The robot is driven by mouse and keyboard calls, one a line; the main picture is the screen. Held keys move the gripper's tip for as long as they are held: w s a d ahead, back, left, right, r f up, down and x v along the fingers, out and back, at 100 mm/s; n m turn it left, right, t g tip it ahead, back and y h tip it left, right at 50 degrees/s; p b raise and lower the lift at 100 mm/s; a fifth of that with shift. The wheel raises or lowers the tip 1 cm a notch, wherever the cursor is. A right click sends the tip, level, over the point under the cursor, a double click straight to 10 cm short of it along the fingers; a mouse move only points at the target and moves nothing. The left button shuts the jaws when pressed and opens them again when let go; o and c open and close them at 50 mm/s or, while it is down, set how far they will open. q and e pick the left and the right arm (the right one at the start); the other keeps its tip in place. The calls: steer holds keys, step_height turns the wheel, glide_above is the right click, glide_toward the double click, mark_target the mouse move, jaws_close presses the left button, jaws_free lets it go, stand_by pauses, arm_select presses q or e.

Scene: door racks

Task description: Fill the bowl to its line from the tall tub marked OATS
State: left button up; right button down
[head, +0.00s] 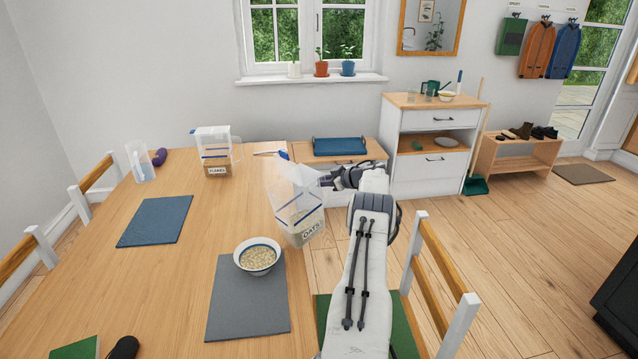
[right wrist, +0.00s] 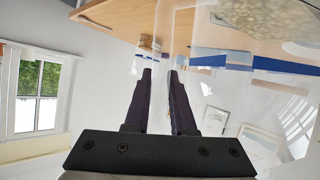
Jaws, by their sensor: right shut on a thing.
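The clear OATS tub (head: 298,212) has blue bands and an OATS label. It stands behind and right of the bowl, looking turned or slightly tilted; I cannot tell whether its base touches the table. My right gripper (head: 327,181) is shut on it at its upper right side. In the right wrist view my fingers (right wrist: 160,75) are beside the tub's clear wall (right wrist: 205,60). The white bowl (head: 258,256) with a dark blue line inside near the rim holds pale oats, their surface close below that line. My left gripper is not in view.
The bowl sits on a grey mat (head: 245,315). A FLAKES tub (head: 215,155), a clear jug (head: 140,163) and a purple item (head: 159,157) stand farther back. A blue mat (head: 155,220) lies bare at left. A blue tray (head: 340,146) lies behind the OATS tub.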

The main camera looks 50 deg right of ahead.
steer(key=shift+r, duration=0.2)
step_height(320, 180, up, 5)
steer(key=p, duration=0.3)
steer(key=shift+f, duration=0.1)
